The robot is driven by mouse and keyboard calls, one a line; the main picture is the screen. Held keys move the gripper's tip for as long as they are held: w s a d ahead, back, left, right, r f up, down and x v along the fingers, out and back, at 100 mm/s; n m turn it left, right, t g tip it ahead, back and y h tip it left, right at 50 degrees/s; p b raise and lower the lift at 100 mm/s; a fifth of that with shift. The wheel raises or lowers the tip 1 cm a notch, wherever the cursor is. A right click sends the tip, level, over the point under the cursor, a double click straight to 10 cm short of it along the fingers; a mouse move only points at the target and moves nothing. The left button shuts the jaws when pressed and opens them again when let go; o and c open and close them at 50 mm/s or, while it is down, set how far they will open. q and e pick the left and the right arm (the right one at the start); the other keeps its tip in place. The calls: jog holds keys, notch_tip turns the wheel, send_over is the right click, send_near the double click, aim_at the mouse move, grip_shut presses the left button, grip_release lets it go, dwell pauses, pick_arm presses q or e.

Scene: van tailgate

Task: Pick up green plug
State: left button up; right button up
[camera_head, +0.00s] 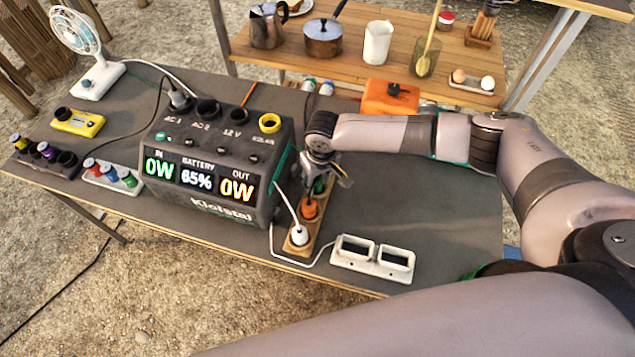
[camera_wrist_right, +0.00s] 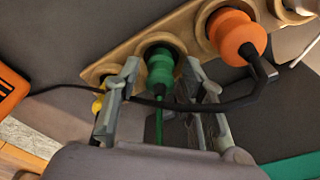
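The green plug (camera_wrist_right: 160,66) sits in a socket of a wooden strip (camera_wrist_right: 117,60), between a yellow plug (camera_wrist_right: 99,103) and an orange plug (camera_wrist_right: 238,32) in the right wrist view. In the head view the green plug (camera_head: 319,186) shows only partly below my right gripper (camera_head: 321,175). The right wrist view shows my right gripper (camera_wrist_right: 160,75) open. Its two fingers stand on either side of the green plug, with small gaps visible. My left gripper is not in view.
The orange plug (camera_head: 309,208) and a white plug (camera_head: 299,235) are in the same strip. A power station (camera_head: 215,205) stands close to its left. A white double holder (camera_head: 372,258) lies to its front right. The tabletop right of the strip is fairly clear.

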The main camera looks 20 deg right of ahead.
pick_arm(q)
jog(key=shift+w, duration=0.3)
pick_arm(e)
grip_shut()
jog(key=shift+r, duration=0.1)
pick_arm(q)
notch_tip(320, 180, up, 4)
jog(key=p, duration=0.4)
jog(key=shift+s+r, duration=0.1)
pick_arm(e)
notch_tip(320, 180, up, 24)
jog(key=shift+r, duration=0.2)
